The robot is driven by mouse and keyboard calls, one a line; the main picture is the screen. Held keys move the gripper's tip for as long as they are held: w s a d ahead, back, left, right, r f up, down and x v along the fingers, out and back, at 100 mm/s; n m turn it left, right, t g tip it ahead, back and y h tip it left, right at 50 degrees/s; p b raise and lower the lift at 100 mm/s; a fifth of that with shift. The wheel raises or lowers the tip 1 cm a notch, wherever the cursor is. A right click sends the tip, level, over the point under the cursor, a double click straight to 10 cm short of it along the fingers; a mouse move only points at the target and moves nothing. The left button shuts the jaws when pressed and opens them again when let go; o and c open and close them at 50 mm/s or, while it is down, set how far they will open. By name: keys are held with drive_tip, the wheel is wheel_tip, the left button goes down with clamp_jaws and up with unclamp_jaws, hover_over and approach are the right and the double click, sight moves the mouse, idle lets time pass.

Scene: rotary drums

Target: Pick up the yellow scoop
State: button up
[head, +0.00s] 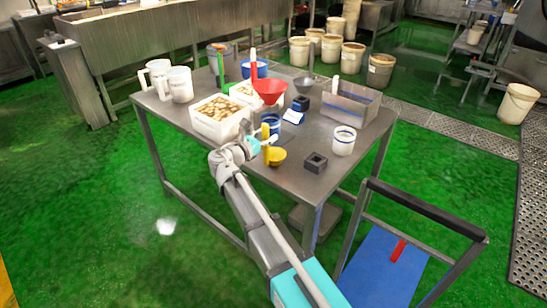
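The yellow scoop (275,157) is near the front edge of the steel table (204,133). Its round bowl is low and its handle rises upright behind it. My arm reaches up from the bottom of the head view, and my gripper (254,145) is just left of the scoop's handle, very close to it. Whether the fingers touch the handle, and whether they are open or shut, is too small to tell. Part of the scoop's left side is close to or behind the gripper.
White trays of pale pieces (216,119) stand behind my gripper. A cart with a blue deck (380,270) stands at front right.

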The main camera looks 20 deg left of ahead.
clamp_jaws()
drive_tip(key=shift+r, duration=0.2)
wheel_tip(320, 180, up, 2)
drive_tip(key=shift+r+p, duration=0.1)
drive_tip(key=shift+p, duration=1.15)
drive_tip(key=s+a+r+p, duration=0.2)
drive_tip(key=s+r+p, duration=0.8)
drive_tip(key=s, duration=0.3)
drive_tip(key=shift+s+a+r, duration=0.2)
drive_tip(key=shift+s+a, duration=0.15)
drive_tip(key=shift+a, duration=0.05)
